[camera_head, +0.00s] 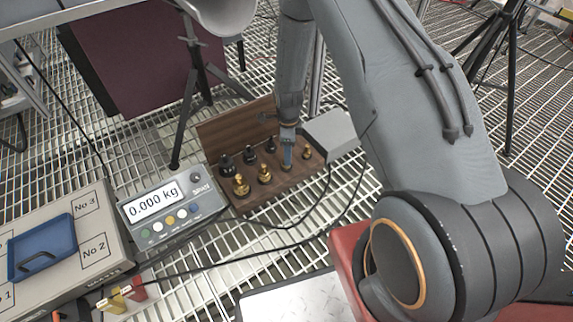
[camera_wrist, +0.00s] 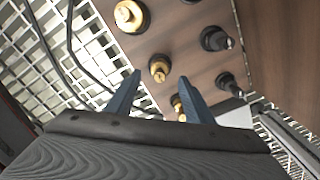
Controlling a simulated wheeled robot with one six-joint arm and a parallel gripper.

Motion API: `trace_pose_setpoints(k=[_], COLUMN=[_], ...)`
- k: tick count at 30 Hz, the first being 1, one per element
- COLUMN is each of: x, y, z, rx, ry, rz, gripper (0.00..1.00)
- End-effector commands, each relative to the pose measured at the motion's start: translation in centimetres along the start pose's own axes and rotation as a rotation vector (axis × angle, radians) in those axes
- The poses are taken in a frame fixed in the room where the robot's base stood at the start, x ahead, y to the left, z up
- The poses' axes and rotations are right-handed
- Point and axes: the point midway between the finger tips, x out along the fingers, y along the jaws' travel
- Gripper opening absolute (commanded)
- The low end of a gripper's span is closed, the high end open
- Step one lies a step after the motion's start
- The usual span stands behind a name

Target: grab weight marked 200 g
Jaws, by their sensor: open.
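A wooden weight box (camera_head: 283,196) with its lid standing open holds brass and black knobbed weights. In the head view the front row has a larger brass weight (camera_head: 241,188), a brass weight (camera_head: 265,174) and a small brass weight (camera_head: 307,153). Black weights (camera_head: 250,156) stand behind. No weight marking is legible, so I cannot tell which is 200 g. My gripper (camera_head: 288,152) points down over the front row, open and empty. In the wrist view my gripper (camera_wrist: 160,80) has its fingertips either side of a brass weight (camera_wrist: 159,68); contact is unclear.
A scale display (camera_head: 155,203) reading 0.000 kg stands left of the box. A blue tray (camera_head: 45,248) lies on a grey case (camera_head: 100,222) at far left. A grey block (camera_head: 332,135) stands right of the box. Cables (camera_head: 310,214) cross the grating in front. A tripod (camera_head: 193,75) stands behind.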

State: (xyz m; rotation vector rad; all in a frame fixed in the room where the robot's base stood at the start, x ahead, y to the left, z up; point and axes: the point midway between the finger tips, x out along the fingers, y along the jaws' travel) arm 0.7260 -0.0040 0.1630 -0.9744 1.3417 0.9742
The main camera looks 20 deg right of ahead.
Motion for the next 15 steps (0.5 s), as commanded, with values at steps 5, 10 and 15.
trace_pose_setpoints(k=[5,10,15], x=[2.1,4.3,4.9], y=[0.1,0.1,0.1], z=[0.4,0.6,0.6], rx=[-0.001,0.000,-0.001], ry=[0.000,0.000,0.000], rz=[0.001,0.001,0.000], gripper=[0.48,0.48,0.48])
